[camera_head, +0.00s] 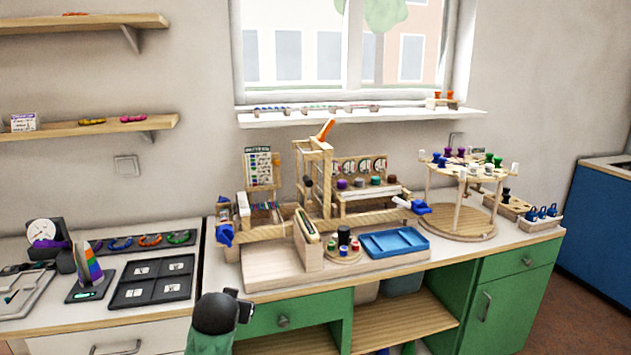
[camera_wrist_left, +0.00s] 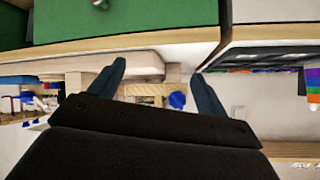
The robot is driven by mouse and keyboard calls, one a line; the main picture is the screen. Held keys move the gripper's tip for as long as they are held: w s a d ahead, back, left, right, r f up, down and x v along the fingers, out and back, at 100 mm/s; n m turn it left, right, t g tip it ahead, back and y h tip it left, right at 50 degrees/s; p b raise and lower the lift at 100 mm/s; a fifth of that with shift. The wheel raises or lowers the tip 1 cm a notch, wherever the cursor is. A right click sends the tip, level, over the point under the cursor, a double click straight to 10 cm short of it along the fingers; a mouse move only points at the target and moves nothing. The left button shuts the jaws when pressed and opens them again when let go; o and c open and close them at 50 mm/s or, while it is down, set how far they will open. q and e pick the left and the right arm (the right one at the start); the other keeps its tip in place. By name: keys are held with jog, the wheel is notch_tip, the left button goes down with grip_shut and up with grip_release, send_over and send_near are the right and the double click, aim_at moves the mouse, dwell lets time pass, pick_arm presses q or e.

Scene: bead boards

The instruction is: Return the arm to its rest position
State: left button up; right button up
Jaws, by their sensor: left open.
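My left gripper (camera_head: 241,303) shows at the bottom of the head view, in front of the counter's front edge and above a green drawer. Its two dark fingers stand apart with nothing between them in the left wrist view (camera_wrist_left: 160,88). The gripper is clear of the bead boards and the other things on the counter. My right gripper is in neither view.
The wooden counter holds a bead frame (camera_head: 327,185), a blue tray (camera_head: 394,243) and a round two-tier stand (camera_head: 463,222). A black four-part tray (camera_head: 152,281) lies on the left counter. Open floor shows at the right.

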pick_arm(q)
jog(key=s+d+f+g+h+p, duration=0.1)
jog(key=s+f, duration=0.5)
jog(key=s, duration=0.8)
jog(key=s+d+f+g+h+p, duration=0.1)
jog(key=s+f, duration=0.6)
jog(key=s, duration=0.8)
jog(key=s+d+f+g+h+p, duration=0.1)
jog(key=s+d+f+g+p, duration=0.2)
jog(key=s, duration=1.1)
notch_tip(320, 180, down, 4)
jog(key=d+g, duration=0.1)
jog(key=g, duration=0.2)
jog(key=shift+s+d+m+g, duration=0.15)
jog(key=shift+d+m+g, duration=0.15)
jog(key=shift+d+m, duration=0.1)
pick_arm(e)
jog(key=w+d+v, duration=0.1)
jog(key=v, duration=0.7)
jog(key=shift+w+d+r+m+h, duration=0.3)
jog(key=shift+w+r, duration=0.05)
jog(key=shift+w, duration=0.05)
